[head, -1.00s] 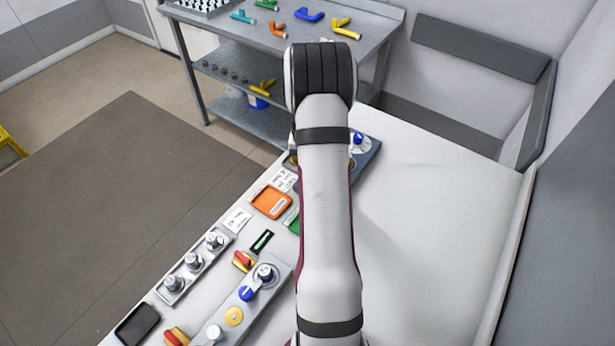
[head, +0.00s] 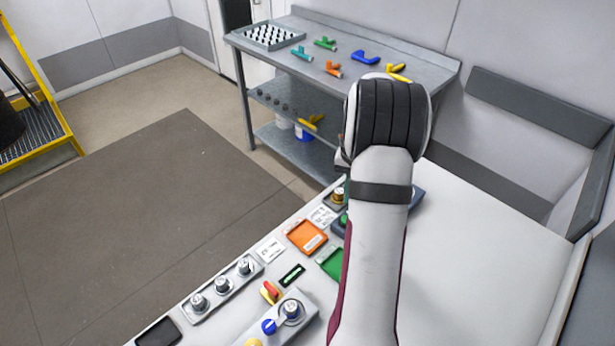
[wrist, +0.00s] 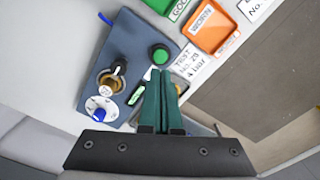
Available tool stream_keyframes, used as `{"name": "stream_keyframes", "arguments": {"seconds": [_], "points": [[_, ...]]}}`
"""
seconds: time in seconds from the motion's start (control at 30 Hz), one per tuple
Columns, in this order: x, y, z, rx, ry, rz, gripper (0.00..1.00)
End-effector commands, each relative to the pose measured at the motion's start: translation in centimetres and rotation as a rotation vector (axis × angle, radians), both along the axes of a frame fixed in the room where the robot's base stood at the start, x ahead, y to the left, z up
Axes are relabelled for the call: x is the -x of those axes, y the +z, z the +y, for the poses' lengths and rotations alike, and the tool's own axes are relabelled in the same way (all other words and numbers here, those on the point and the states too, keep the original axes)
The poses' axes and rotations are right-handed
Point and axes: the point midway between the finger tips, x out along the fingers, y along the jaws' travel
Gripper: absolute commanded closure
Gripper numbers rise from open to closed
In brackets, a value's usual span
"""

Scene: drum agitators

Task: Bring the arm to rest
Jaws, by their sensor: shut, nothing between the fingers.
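My gripper (wrist: 160,92) shows in the wrist view as two dark green fingers pressed side by side, shut and empty. It hangs over the lower right part of a blue-grey panel (wrist: 128,52), close to a round green button (wrist: 161,54). The panel also carries a brass-coloured fitting (wrist: 110,82) and a white dial with a blue handle (wrist: 101,108). In the head view my arm stands in front of the bench, and the gripper is hidden behind it.
The white bench (head: 480,260) is clear on the right. Orange (head: 306,236) and green (head: 331,262) trays, a row of knobs (head: 222,285) and a valve panel (head: 285,318) lie along its left side. A grey shelf table (head: 430,72) with coloured parts stands behind.

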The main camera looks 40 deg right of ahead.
Motion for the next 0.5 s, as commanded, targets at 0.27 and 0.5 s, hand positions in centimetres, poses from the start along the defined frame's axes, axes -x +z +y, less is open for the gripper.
{"name": "stream_keyframes", "arguments": {"seconds": [0.27, 0.5], "points": [[-2.5, 5.9, 10.7, -0.021, 0.131, -0.022, 1.0], [5.4, 11.7, 31.9, -0.104, 0.417, -0.039, 1.0]]}}
